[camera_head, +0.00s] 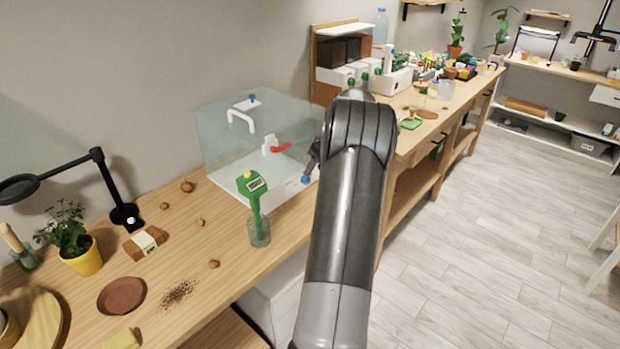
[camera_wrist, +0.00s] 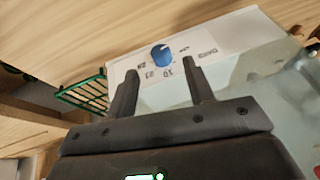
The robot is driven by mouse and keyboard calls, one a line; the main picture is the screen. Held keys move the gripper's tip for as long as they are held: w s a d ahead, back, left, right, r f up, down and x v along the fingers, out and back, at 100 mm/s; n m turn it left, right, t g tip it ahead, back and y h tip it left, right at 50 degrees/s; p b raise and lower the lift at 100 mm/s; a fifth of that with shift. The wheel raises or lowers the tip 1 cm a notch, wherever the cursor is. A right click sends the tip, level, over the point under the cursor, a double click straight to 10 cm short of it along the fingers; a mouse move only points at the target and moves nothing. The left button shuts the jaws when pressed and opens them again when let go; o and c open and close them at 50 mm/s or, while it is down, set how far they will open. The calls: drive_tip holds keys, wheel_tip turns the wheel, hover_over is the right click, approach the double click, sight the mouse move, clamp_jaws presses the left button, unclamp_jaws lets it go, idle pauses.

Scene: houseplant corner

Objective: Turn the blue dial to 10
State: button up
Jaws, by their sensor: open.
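The blue dial (camera_wrist: 161,54) sits on a white panel (camera_wrist: 225,40) printed with small numbers around it. A 10 seems to stand just below right of it; the dial's own setting is too small to tell. In the wrist view my gripper (camera_wrist: 160,68) is open, its two dark fingers apart, with the dial just beyond and between the fingertips. In the head view the dial (camera_head: 305,180) is a small blue spot on the white front of a clear-walled tank (camera_head: 215,140). My gripper (camera_head: 312,160) is beside it there, mostly hidden behind my arm.
A red-handled part (camera_head: 280,148) and a white tap (camera_head: 241,118) are inside the tank. A green wire rack (camera_wrist: 85,95) is near the panel. A saucer (camera_head: 121,295) and potted plant (camera_head: 82,256) are at left.

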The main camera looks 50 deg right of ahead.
sight(308, 180)
drive_tip(key=shift+x, duration=2.75)
drive_tip(key=shift+c, duration=0.5)
drive_tip(key=c, duration=0.9)
